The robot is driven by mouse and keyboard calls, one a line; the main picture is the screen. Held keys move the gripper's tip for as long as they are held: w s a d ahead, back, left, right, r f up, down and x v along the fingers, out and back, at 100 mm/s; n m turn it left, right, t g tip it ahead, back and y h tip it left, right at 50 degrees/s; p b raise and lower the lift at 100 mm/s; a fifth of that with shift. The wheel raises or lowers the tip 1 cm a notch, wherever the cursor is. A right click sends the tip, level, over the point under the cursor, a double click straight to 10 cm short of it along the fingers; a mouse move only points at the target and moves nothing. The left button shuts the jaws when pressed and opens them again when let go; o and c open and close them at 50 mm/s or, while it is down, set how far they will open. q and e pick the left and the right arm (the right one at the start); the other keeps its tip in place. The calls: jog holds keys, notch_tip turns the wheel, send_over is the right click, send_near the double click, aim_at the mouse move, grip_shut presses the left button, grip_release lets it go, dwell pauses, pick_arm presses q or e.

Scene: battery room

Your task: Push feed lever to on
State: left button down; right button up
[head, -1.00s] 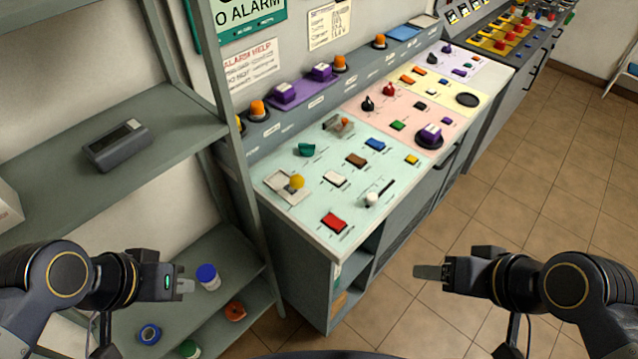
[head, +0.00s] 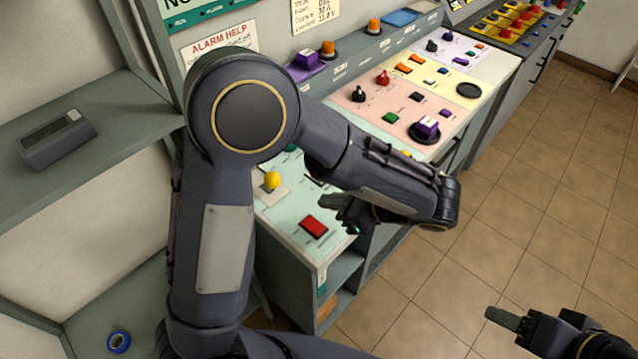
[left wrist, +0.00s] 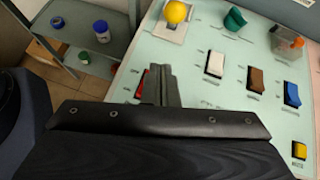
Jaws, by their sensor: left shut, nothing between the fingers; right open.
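A yellow ball-topped lever (head: 272,180) stands on a pale plate at the near left of the mint-green panel (head: 283,227). It also shows at the top of the left wrist view (left wrist: 177,12). I cannot read which control is labelled feed. My left gripper (head: 328,203) is shut and empty over the panel's near edge, beside the red switch (head: 313,226). In the left wrist view its fingers (left wrist: 160,85) partly cover that switch, apart from the yellow lever. My left arm hides much of the mint panel. My right gripper (head: 500,318) is open and empty above the floor.
The left wrist view shows a white rocker (left wrist: 215,64), brown rocker (left wrist: 256,80), blue rocker (left wrist: 292,95), teal knob (left wrist: 234,20) and orange-tipped toggle (left wrist: 290,42) nearby. A grey shelf (head: 110,110) stands at left. The tiled floor (head: 530,200) at right is clear.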

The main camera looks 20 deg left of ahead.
pick_arm(q)
jog(key=shift+w+d+f+m+t+y, duration=0.15)
jog(key=shift+w+d+m+t, duration=0.1)
jog(key=shift+d, duration=0.25)
jog(key=shift+w+d+f+m+t+y, duration=0.1)
jog(key=shift+w+d+m+t+y, duration=0.1)
jog(key=shift+d, duration=0.25)
jog(key=p, duration=0.2)
send_over(293, 205)
jog(key=d, duration=0.4)
jog(key=f, duration=0.3)
jog(key=s+f, duration=0.1)
jog(key=f, duration=0.1)
jog(key=shift+w+a+r, duration=0.15)
jog(key=shift+w+a, duration=0.05)
jog(key=shift+a, duration=0.4)
jog(key=shift+w+a+r, duration=0.15)
jog(key=shift+a, duration=0.45)
jog(key=shift+w+a+p, duration=0.15)
jog(key=shift+a+p, duration=0.25)
jog(key=shift+a, duration=0.35)
jog(key=shift+r, duration=0.15)
